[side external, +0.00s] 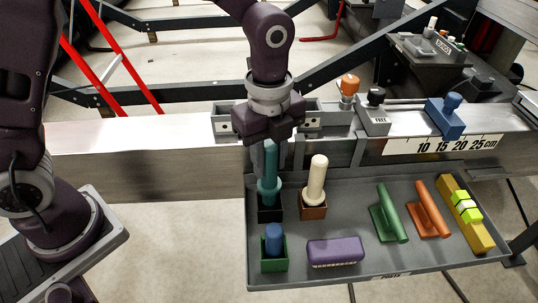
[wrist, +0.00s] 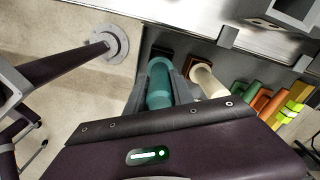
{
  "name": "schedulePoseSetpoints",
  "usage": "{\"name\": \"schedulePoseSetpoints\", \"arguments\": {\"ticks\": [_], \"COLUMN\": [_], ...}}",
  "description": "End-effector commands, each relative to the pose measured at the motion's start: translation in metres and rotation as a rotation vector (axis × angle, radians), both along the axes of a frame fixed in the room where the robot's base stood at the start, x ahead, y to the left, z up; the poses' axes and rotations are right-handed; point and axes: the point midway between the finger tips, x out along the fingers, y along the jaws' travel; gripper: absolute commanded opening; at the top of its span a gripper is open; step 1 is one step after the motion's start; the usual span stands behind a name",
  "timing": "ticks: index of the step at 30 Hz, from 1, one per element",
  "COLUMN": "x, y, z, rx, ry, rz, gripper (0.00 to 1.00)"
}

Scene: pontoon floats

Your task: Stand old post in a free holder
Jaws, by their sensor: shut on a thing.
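A teal post (side external: 269,188) stands upright with its wide lower part at a black square holder (side external: 270,213) on the left of the grey tray; I cannot tell whether its foot is fully inside. My gripper (side external: 272,155) is shut on its upper part from above. The teal post also shows between the fingers in the wrist view (wrist: 159,82). A cream post (side external: 317,178) stands in a brown holder (side external: 313,210) just to the right. A short blue post (side external: 273,237) stands in a green holder (side external: 274,264) in front. No label shows which post is old.
The grey tray (side external: 420,262) also holds a purple block (side external: 335,251), a green tool (side external: 389,213), an orange tool (side external: 429,209) and a yellow bar (side external: 467,216). On the metal beam behind are an orange-topped piece (side external: 349,88), a "FREE" block (side external: 376,120) and a blue piece (side external: 446,120).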

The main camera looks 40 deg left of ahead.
Motion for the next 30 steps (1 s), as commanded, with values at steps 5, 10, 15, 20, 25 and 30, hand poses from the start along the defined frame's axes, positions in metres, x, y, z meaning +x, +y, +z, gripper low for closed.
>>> {"name": "schedulePoseSetpoints", "arguments": {"ticks": [5,10,15,20,25,30], "x": [0.0,0.0,0.0,0.0,0.0,0.0], "y": [0.0,0.0,0.0,0.0,0.0,0.0], "z": [-0.004,-0.009,-0.013,-0.017,-0.021,-0.026], "rx": [0.0,0.0,-0.001,-0.001,-0.001,-0.001], "ry": [0.0,0.001,0.001,0.001,0.0,0.001], "rz": [0.0,0.0,0.0,0.001,0.001,0.0], "gripper": [0.0,0.0,0.0,0.0,0.0,0.0]}}
